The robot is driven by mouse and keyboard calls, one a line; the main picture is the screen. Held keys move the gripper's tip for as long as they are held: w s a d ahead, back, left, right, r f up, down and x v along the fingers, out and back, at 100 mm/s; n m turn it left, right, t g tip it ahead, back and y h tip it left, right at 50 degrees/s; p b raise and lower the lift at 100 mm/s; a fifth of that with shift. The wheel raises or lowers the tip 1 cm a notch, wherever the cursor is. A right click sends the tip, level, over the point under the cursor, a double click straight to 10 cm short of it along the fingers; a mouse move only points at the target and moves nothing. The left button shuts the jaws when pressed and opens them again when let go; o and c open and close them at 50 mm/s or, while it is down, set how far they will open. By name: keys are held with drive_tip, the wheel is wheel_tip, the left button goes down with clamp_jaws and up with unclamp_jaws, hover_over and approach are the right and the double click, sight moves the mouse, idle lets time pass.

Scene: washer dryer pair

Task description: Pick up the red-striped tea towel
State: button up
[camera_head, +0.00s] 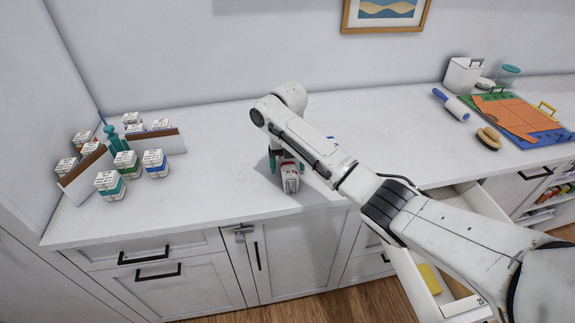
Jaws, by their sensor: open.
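No red-striped tea towel can be made out for certain in the head view. My gripper (285,160) points down at the worktop near its front edge, with teal fingertips apart. A small pale item with dark and reddish marks (290,180) is right at the gripper, on its near side. It is too small to tell what it is, or whether it is between the fingers. My arm reaches in from the lower right and hides part of the worktop behind it.
Several white-topped jars (155,162) and brown-edged racks stand at the left. A rolling pin (451,104), wooden brush (489,138), coloured boards (508,117) and white canister (462,75) are at the right. An open drawer (412,278) holds a yellow item (430,278). The middle worktop is largely clear.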

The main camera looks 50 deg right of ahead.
drive_tip(key=shift+f, duration=0.6)
drive_tip(key=c, duration=1.1)
drive_tip(key=shift+o, duration=0.2)
drive_tip(key=shift+r, duration=0.15)
